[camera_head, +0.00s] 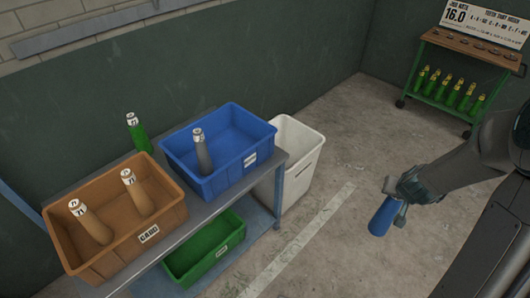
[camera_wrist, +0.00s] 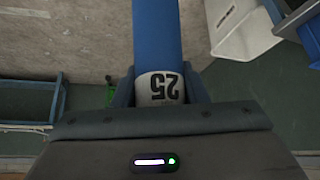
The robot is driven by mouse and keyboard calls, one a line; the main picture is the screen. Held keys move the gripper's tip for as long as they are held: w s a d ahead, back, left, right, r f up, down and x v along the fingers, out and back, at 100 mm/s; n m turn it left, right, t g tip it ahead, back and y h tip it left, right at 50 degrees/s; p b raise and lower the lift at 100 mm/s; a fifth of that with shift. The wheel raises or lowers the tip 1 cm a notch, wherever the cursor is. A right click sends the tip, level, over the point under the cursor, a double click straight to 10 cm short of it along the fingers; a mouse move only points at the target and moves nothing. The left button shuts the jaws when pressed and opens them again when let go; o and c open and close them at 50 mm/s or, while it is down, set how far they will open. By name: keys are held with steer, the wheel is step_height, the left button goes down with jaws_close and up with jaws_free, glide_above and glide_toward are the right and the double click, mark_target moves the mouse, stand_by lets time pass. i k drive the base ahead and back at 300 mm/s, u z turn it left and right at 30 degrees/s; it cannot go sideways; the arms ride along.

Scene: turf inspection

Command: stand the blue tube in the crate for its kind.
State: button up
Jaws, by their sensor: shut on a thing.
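My gripper (camera_head: 394,198) is at the right of the head view, over open floor, shut on the blue tube (camera_head: 383,217). The tube points down and slightly left, well away from the crates. In the wrist view the blue tube (camera_wrist: 157,35) lies between the fingers, with a white band marked 25. The blue crate (camera_head: 245,166) stands on the bench with a grey tube (camera_head: 203,152) upright inside; its label is too small to read. The tan crate (camera_head: 118,262) holds two tan tubes. An empty-looking green crate (camera_head: 205,271) is on the lower shelf.
A green tube (camera_head: 138,137) stands at the back of the bench (camera_head: 171,151). A white bin (camera_head: 305,176) stands on the floor right of the bench. A green cart (camera_head: 440,104) with several green tubes and a sign is at the back right. Floor between is clear.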

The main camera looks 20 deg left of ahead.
mark_target(236, 149)
steer(key=z, duration=0.05)
steer(key=i, duration=1.1)
steer(key=u, duration=2.8)
